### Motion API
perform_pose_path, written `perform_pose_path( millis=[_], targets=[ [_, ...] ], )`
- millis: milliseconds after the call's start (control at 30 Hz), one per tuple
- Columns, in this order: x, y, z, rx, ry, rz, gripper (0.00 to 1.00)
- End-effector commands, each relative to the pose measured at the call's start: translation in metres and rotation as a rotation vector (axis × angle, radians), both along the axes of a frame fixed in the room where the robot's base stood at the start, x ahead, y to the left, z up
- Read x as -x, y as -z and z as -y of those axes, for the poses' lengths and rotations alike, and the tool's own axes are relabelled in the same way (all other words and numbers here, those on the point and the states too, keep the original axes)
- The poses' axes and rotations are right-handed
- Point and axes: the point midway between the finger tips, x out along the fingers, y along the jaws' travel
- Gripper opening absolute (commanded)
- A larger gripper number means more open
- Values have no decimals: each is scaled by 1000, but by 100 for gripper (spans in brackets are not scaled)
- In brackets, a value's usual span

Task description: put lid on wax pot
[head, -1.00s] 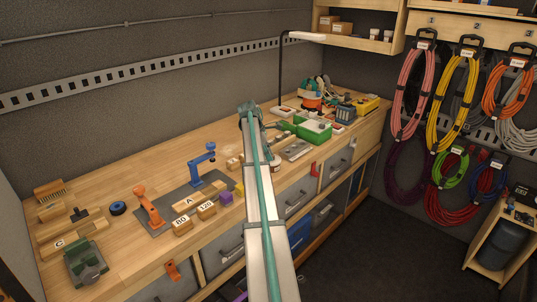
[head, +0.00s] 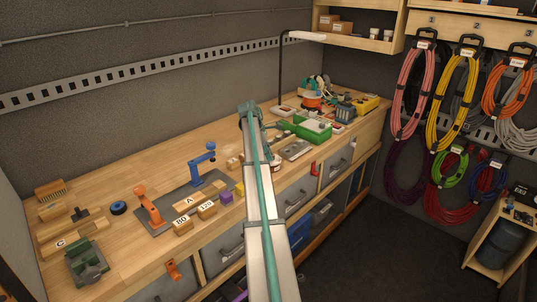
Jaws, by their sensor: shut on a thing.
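My arm (head: 262,200) reaches up from the bottom middle over the workbench, and its far bend shows at the top (head: 248,108). I cannot make out my gripper; the arm seems to hide it and whatever it holds. I cannot single out the wax pot or its lid for sure. A small orange round container (head: 312,101) stands at the far right of the bench among clutter, too small to identify.
A green box (head: 312,127) and a grey metal plate (head: 295,149) lie right of my arm. Left are a blue clamp (head: 205,160), an orange clamp (head: 149,207), wooden blocks (head: 183,224) and a green tool (head: 86,262). A black lamp (head: 281,70) rises behind. Bare wood shows at the back left.

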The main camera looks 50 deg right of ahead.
Motion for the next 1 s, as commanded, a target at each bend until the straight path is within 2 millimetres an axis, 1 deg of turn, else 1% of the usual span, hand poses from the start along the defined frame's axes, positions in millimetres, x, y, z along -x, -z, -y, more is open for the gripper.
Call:
perform_pose_path(
  millis=[167,200,367,567,600,733,767,1000],
  targets=[
    [0,0,0,0,0,0,0],
    [0,0,0,0,0,0,29],
    [0,0,0,0,0,0,55],
    [0,0,0,0,0,0,56],
    [0,0,0,0,0,0,58],
    [0,0,0,0,0,0,80],
    [0,0,0,0,0,0,81],
    [0,0,0,0,0,0,81]
  ],
)
